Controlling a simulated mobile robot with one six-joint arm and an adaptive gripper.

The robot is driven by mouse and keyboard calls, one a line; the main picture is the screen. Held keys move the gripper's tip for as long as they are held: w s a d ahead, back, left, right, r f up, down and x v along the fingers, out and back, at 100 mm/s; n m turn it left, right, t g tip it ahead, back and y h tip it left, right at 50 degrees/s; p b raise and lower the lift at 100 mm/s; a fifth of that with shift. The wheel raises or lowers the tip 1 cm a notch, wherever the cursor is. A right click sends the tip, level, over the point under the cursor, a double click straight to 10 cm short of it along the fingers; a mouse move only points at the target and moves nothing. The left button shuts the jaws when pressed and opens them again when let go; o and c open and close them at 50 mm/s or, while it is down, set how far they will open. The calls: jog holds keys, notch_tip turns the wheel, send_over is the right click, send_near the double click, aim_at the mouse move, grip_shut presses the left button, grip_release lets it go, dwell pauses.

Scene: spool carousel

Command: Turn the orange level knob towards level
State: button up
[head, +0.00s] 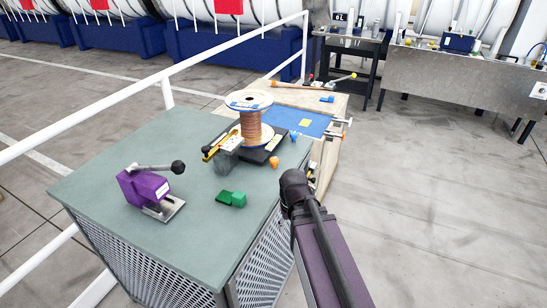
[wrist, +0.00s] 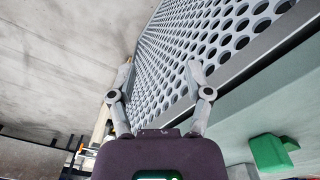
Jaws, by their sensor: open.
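A copper-wound spool (head: 250,125) with pale flanges stands upright on a black base plate (head: 262,152) on the green-topped bench. A small orange knob (head: 273,162) sits at the front corner of that plate. In the head view my arm hides the gripper. No orange knob is clear in the wrist view.
A purple clamp (head: 147,188) with a black-balled lever stands at the left of the green bench top (head: 110,175). Green blocks (head: 231,198) lie near its front; they also show in the wrist view (wrist: 270,152). A white railing (head: 90,115) runs behind. Floor at right is clear.

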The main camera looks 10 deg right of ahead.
notch_tip(320, 180, up, 19)
jog(key=n+p, duration=0.2)
jog(key=p, duration=1.7)
send_over(274, 159)
jog(key=shift+r, duration=0.15)
jog(key=shift+f+b, duration=0.2)
jog(key=shift+b, duration=0.15)
notch_tip(274, 159, down, 13)
jog(key=b, duration=1.3)
jog(key=shift+f, duration=0.2)
jog(key=shift+b, duration=0.3)
jog(key=c, duration=0.9)
